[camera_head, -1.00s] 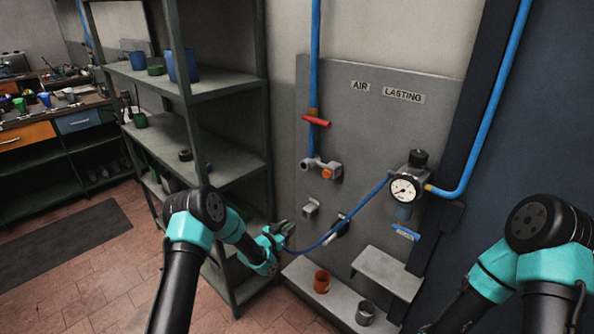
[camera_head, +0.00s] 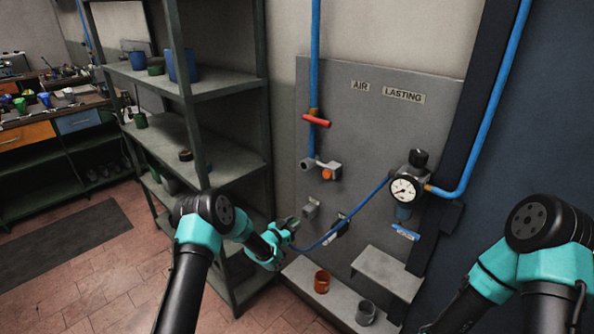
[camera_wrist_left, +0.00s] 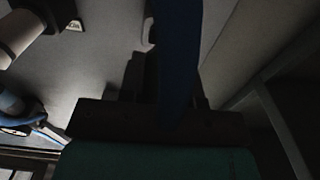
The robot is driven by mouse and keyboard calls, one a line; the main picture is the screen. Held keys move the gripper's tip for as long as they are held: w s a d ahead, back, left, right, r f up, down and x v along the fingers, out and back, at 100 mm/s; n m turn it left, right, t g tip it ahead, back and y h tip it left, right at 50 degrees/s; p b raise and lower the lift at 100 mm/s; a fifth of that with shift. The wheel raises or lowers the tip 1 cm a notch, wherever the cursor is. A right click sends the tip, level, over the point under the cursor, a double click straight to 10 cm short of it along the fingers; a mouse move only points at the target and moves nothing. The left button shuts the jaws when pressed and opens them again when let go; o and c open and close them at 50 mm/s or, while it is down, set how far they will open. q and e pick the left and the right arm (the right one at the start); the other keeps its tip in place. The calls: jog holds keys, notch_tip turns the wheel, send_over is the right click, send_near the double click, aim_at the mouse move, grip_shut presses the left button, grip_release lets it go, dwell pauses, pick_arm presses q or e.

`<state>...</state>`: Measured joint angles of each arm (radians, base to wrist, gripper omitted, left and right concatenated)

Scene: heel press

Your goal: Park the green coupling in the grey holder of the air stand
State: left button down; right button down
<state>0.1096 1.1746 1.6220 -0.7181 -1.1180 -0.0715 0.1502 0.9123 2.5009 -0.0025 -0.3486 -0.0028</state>
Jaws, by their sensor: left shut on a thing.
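My left gripper (camera_head: 290,226) is shut on the green coupling, which is mostly hidden by the jaws in the head view. The grey holder (camera_head: 311,208) is a small bracket on the air stand's panel (camera_head: 380,130), just right of and above the gripper. Whether they touch cannot be told. My right gripper is out of view.
A dark piece (camera_head: 342,228) sits on the panel behind the hose. A gauge (camera_head: 403,190) and a red-handled valve (camera_head: 316,120) are above. A grey shelf (camera_head: 387,270), an orange cup (camera_head: 322,281) and a grey cup (camera_head: 366,312) are below. Metal shelving (camera_head: 228,168) stands left.

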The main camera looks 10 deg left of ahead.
aim_at(300, 218)
pick_arm(q)
jog(key=shift+w+d, duration=0.3)
jog(key=shift+w, duration=0.2)
jog(key=shift+x, duration=1.4)
dwell(1.7)
jog(key=c, duration=0.7)
grip_release()
jog(key=shift+c, duration=0.2)
jog(key=v, duration=1.7)
jog(key=shift+s+a, duration=0.1)
jog(key=shift+s, duration=0.1)
